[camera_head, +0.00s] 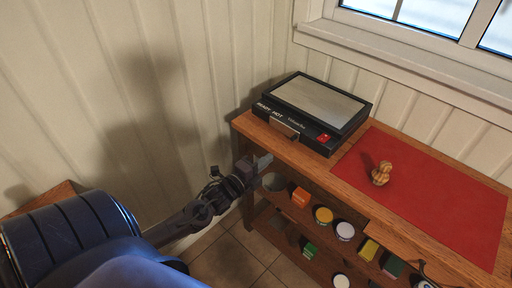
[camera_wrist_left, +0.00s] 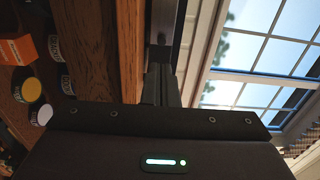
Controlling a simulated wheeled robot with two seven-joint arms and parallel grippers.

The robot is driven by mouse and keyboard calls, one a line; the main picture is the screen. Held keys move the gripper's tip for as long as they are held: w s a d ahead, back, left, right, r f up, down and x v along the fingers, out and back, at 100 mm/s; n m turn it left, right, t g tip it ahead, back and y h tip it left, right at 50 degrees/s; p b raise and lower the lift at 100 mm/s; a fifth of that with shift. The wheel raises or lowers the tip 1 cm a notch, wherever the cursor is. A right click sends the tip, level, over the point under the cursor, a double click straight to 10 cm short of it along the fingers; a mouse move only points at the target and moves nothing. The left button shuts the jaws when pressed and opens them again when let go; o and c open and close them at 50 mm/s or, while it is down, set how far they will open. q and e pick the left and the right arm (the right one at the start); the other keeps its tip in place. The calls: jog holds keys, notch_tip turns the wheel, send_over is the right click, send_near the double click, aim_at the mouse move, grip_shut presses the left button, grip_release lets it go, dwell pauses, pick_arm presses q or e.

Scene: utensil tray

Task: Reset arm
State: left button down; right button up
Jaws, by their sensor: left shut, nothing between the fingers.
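My left gripper (camera_head: 262,162) is at the left front corner of the wooden table, beside the table's edge and below the black hot plate. Its fingers are together with nothing between them. In the left wrist view the closed fingers (camera_wrist_left: 159,82) point up the picture, with the table's wood to their left and the window to their right. My left arm comes in from the lower left in the head view. My right gripper is in neither view.
The black hot plate (camera_head: 312,112) stands on the wooden table (camera_head: 262,126). A red mat (camera_head: 440,195) bears a small wooden figure (camera_head: 381,174). Shelves below hold several cans and boxes, including an orange box (camera_head: 300,196). A window (camera_wrist_left: 265,60) is behind; floor tiles show left of the table.

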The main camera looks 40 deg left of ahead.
pick_arm(q)
jog(key=s+d+n+g+y, duration=0.1)
jog(key=s+d+n+g, duration=1.5)
jog(key=s, duration=0.4)
jog(key=s+f, duration=0.3)
jog(key=f, duration=2.9)
jog(key=s+a+f+g, duration=0.1)
jog(key=s+a+f, duration=0.3)
jog(key=s+f, duration=1.1)
jog(key=s, duration=0.3)
jog(key=shift+s+a+f+n+y, duration=0.15)
jog(key=shift+s+f+n+y, duration=0.15)
jog(key=shift+f, duration=0.1)
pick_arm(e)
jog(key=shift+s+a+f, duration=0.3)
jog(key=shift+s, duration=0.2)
